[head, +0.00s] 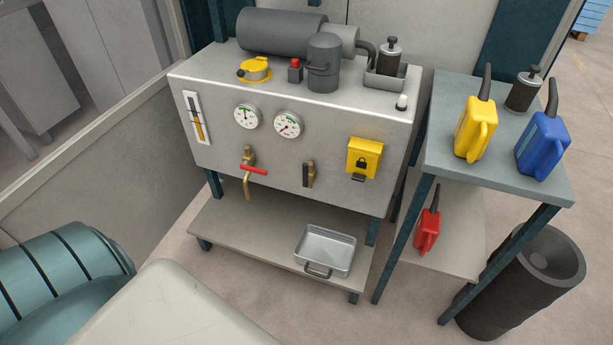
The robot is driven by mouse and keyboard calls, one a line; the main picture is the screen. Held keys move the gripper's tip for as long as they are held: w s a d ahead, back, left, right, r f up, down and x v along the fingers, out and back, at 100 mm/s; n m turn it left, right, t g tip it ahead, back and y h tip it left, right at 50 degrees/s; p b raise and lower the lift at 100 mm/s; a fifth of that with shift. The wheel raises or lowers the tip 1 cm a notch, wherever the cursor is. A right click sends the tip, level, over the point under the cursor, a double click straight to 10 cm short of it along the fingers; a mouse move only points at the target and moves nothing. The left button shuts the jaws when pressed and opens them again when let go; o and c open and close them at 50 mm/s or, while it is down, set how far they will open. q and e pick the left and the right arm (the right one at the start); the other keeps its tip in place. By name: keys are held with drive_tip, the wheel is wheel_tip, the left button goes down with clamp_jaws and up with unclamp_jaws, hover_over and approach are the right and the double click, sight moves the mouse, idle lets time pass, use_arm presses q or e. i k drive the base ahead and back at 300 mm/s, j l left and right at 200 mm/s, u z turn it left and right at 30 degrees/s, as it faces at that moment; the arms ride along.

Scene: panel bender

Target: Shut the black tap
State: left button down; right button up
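The black tap (309,174) is on the front panel of the grey cabinet (215,155), right of centre. Its black handle stands upright, beside a small brass body. To its left is a brass tap with a red handle (254,169); that handle lies roughly level, and a brass spout hangs down below it. Neither of my grippers is in the head view, and nothing touches either tap.
Two gauges (246,116) sit above the taps, and a yellow lock box (364,157) is right of the black tap. A metal tray (326,250) lies on the lower shelf. A side table (437,146) with cans stands at the right. The space before the taps is clear.

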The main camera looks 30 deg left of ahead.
sight(305, 167)
drive_tip(key=z, duration=0.35)
drive_tip(key=j+z, duration=0.35)
drive_tip(key=k+j+z, duration=0.1)
drive_tip(key=j+z, duration=0.25)
drive_tip(key=j, duration=0.2)
drive_tip(key=k+j+z, duration=0.1)
drive_tip(key=j+z, duration=0.25)
drive_tip(key=j, duration=0.1)
